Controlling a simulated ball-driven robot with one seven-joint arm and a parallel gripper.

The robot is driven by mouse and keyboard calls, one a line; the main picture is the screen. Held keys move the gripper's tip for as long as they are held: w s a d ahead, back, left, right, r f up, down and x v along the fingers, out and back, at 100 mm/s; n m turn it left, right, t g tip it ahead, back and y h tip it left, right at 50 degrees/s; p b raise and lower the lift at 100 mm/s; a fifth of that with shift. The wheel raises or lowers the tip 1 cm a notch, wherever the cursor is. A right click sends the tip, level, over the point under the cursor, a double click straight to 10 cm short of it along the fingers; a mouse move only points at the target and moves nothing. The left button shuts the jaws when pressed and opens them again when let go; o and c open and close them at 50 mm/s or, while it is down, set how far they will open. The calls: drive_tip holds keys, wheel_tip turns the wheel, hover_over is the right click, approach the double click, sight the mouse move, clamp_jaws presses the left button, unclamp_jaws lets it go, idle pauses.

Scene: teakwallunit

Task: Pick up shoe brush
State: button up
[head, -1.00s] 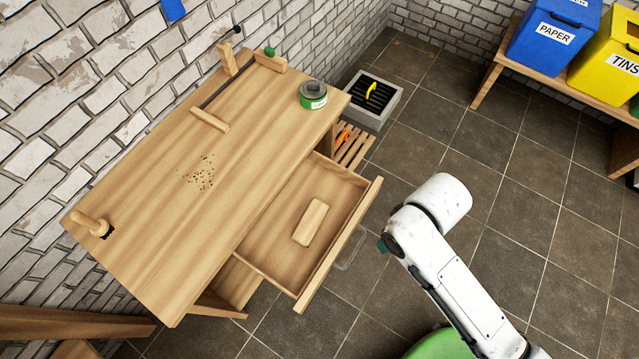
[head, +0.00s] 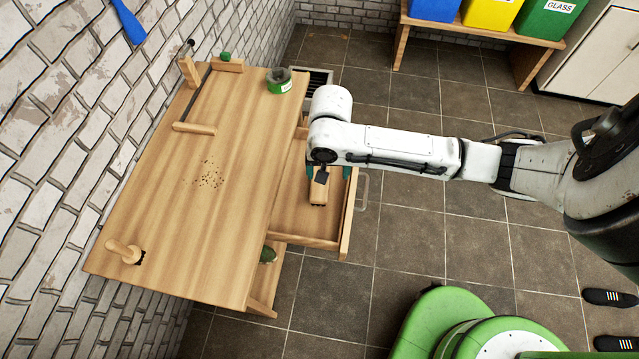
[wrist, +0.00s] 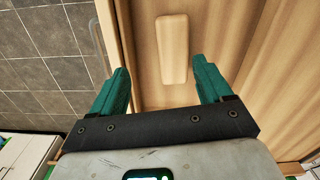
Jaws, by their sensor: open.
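The shoe brush (head: 319,188) is a pale wooden block with a dark edge underneath, lying in the open drawer (head: 346,235) of the workbench. My gripper (head: 328,173) is open and empty over the drawer, at the brush's far end in the head view. My arm hides part of that end. In the wrist view, the brush (wrist: 172,48) lies lengthwise ahead of my open gripper (wrist: 161,68), in line with the gap between the teal fingers. Neither finger visibly touches it. The height gap is hard to tell.
The bench top (head: 225,220) carries a green-labelled tin (head: 279,81), a wooden-handled tool (head: 195,128), another wooden-handled brush (head: 125,251) and dark crumbs (head: 209,174). Bins (head: 490,12) stand on a far shelf. Tiled floor is free right of the drawer.

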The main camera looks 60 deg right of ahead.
drive_tip(key=shift+w+d+r+m, duration=0.1)
drive_tip(key=shift+w+d+m, duration=0.15)
drive_tip(key=shift+w, duration=0.35)
drive_tip(key=shift+w+d+r+m, duration=0.1)
drive_tip(key=shift+w+m, duration=0.15)
drive_tip(key=shift+w, duration=0.3)
wheel_tip(320, 180, down, 10)
drive_tip(key=shift+w+b, duration=0.15)
drive_tip(key=shift+b, duration=0.65)
drive_tip(key=shift+c, duration=0.4)
drive_tip(key=c, duration=1)
drive_tip(key=shift+r, duration=0.1)
